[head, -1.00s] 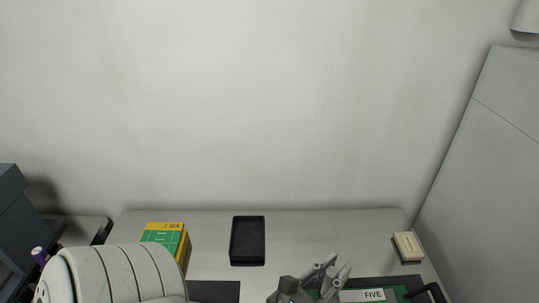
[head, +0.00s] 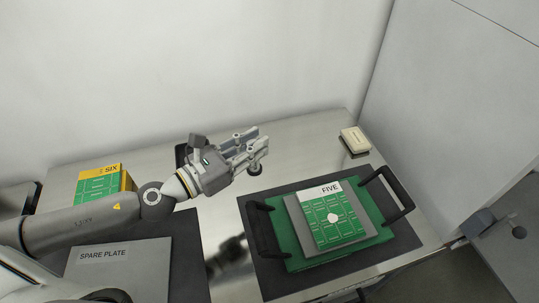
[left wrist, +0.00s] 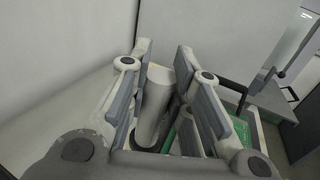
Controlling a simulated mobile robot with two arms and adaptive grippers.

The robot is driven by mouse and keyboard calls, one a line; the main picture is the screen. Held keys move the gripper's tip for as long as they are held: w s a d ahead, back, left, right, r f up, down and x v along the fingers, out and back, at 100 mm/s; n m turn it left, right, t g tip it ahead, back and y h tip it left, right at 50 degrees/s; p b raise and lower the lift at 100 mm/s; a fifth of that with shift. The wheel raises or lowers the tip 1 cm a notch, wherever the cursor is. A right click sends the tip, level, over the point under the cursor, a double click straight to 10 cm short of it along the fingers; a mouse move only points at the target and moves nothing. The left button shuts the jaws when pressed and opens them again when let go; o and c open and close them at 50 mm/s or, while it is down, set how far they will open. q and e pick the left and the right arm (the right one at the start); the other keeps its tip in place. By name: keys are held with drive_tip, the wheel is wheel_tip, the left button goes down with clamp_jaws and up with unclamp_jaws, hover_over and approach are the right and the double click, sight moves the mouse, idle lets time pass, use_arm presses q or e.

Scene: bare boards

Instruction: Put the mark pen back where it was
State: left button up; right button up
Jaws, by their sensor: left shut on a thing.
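My left gripper (head: 255,150) reaches in from the left above the metal table (head: 300,135). It is shut on a pale, roughly cylindrical thing with a dark end, which appears to be the mark pen (left wrist: 152,105). In the left wrist view the pale body stands between the finger pads. In the head view a dark round end (head: 255,169) shows below the fingertips, and the rest is mostly hidden by the fingers. A black tray (head: 182,153) is largely hidden behind the gripper. My right gripper is not in view.
A green tray with black handles (head: 375,243) carries a board marked FIVE (head: 330,189). A SIX box (head: 98,171) stands left, with a SPARE PLATE mat (head: 140,275) in front. A cream block (head: 355,140) lies back right. A grey cabinet (head: 470,100) borders the right.

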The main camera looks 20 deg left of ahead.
use_arm(q)
drive_tip(key=shift+w+f+b, duration=2.5)
drive_tip(key=shift+w+f, duration=3.45)
drive_tip(key=shift+f, duration=0.1)
drive_tip(key=shift+d+f, duration=0.1)
drive_tip(key=o, duration=0.8)
drive_tip(key=shift+o, duration=0.2)
